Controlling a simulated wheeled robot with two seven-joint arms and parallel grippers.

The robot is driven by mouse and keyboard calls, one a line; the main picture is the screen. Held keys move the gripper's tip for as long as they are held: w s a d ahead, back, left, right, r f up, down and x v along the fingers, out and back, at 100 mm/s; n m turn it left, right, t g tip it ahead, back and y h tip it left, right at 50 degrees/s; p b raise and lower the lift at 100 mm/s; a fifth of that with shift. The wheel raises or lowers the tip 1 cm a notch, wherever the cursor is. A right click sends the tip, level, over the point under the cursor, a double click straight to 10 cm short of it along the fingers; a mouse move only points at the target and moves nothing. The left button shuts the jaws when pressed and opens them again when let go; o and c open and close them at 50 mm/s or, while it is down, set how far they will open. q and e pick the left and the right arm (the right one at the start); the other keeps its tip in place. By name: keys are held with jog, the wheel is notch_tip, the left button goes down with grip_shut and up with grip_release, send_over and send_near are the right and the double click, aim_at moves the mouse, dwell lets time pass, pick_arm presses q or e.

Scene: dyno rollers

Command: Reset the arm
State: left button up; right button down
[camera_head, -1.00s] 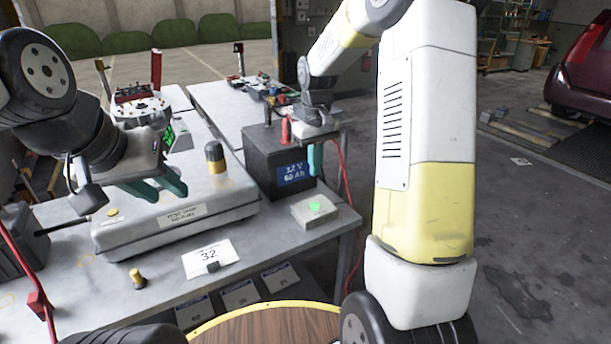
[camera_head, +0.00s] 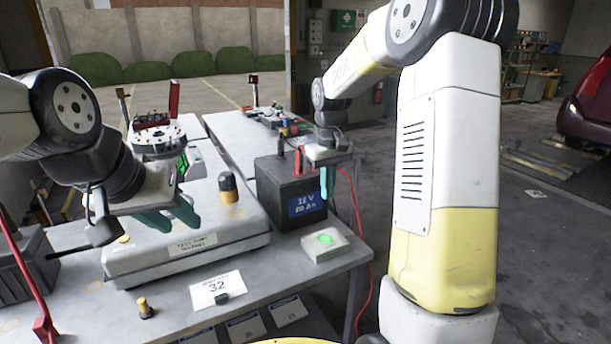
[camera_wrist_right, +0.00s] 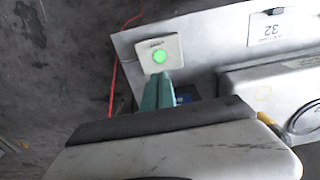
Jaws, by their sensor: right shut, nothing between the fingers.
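My right arm (camera_head: 447,160) reaches in from the right of the head view. Its right gripper (camera_head: 327,196) hangs fingers down beside the black 12 V battery (camera_head: 290,190). Its teal fingers also show in the right wrist view (camera_wrist_right: 160,88), close together and empty. They point toward the pale box with a lit green button (camera_wrist_right: 160,55); whether they touch it is not clear. My left gripper (camera_head: 170,220) is over the grey tester unit (camera_head: 185,250), its two teal fingers apart with nothing seen between them.
The button box (camera_head: 325,245) sits at the right corner of the grey bench (camera_head: 75,330). A red cable (camera_head: 357,240) hangs past the bench edge. A card marked 32 (camera_head: 216,289) and a small brass piece (camera_head: 145,308) are near the front. Open floor lies to the right.

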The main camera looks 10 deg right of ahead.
jog(key=s+a+r+m+t+y, duration=0.1)
jog(key=s+r+t, duration=0.2)
jog(key=s, duration=0.9)
jog(key=s+r+m+t+y, duration=0.1)
jog(key=s+r+m+t, duration=0.1)
jog(key=s+r, duration=0.5)
jog(key=s+t, duration=0.1)
jog(key=s, duration=0.4)
jog(key=shift+s+a+r, duration=0.15)
jog(key=shift+a, duration=0.2)
jog(key=shift+a, duration=0.1)
